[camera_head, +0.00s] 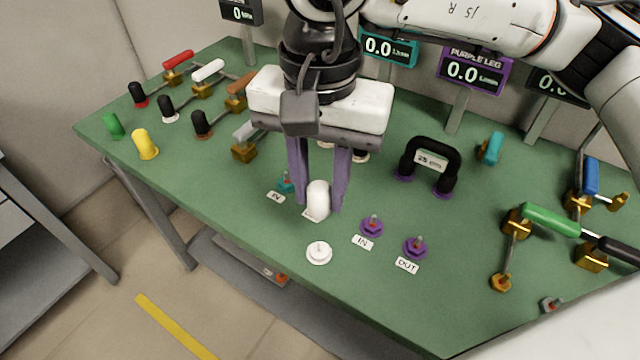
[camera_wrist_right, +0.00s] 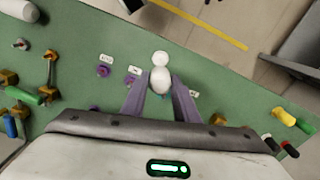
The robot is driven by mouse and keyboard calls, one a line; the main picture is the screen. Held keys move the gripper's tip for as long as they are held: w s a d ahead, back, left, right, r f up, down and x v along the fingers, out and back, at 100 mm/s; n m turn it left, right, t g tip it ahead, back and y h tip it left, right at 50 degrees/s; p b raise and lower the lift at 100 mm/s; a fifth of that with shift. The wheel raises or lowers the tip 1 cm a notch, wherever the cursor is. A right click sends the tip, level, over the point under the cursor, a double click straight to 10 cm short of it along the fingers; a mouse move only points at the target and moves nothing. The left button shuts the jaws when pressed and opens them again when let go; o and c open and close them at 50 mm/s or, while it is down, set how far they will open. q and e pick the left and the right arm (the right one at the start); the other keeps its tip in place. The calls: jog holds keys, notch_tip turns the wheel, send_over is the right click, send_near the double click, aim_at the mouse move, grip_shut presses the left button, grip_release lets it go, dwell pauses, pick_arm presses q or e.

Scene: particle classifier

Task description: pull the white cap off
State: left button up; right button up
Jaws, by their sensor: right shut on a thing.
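A white rounded cap (camera_head: 318,199) stands upright between the fingers of my right gripper (camera_head: 319,204), which is shut on it. The cap also shows between the fingers in the right wrist view (camera_wrist_right: 160,81). Its lower end is close to a small label, and I cannot tell whether it touches a fitting or the table beneath. A white round fitting (camera_head: 319,252) with a small knob sits on the green table just in front of the cap. My left gripper is not in view.
Purple ports (camera_head: 372,226) sit right of the cap, and a teal port (camera_head: 286,184) is to its left. A black handle (camera_head: 431,158) stands behind right. Table is clear front left.

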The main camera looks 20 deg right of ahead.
jog(key=shift+r+p, duration=0.85)
jog(key=shift+r, duration=1.15)
jog(key=shift+c, duration=0.2)
jog(key=shift+r+p, duration=0.65)
jog(key=shift+r, duration=0.85)
